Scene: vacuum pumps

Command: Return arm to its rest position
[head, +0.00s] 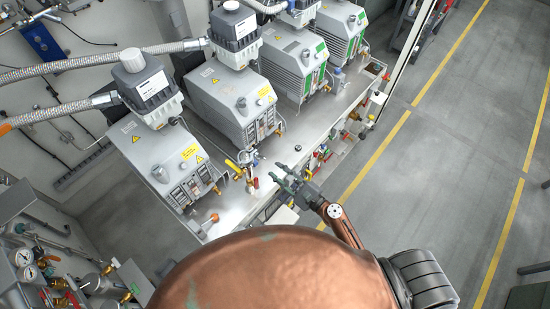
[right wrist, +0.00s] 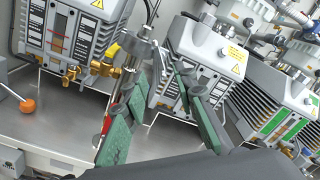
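My right gripper (head: 287,179) reaches in at the lower middle of the head view, on a copper-coloured arm (head: 345,228). It is over the front edge of the bench with the pumps. In the right wrist view its two green-padded fingers (right wrist: 162,122) stand wide apart, and I see nothing held between them. Behind the fingers are a valve with a red handle (right wrist: 106,126) and a grey pump (right wrist: 204,72); I cannot tell whether the fingers touch anything. My left gripper is not in view.
Several grey vacuum pumps (head: 166,160) stand in a row on the metal bench (head: 300,131). Brass fittings (right wrist: 94,68) and an orange knob (right wrist: 28,106) are near the gripper. Grey hoses run to the left wall. The floor (head: 440,150) with yellow lines is open at the right.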

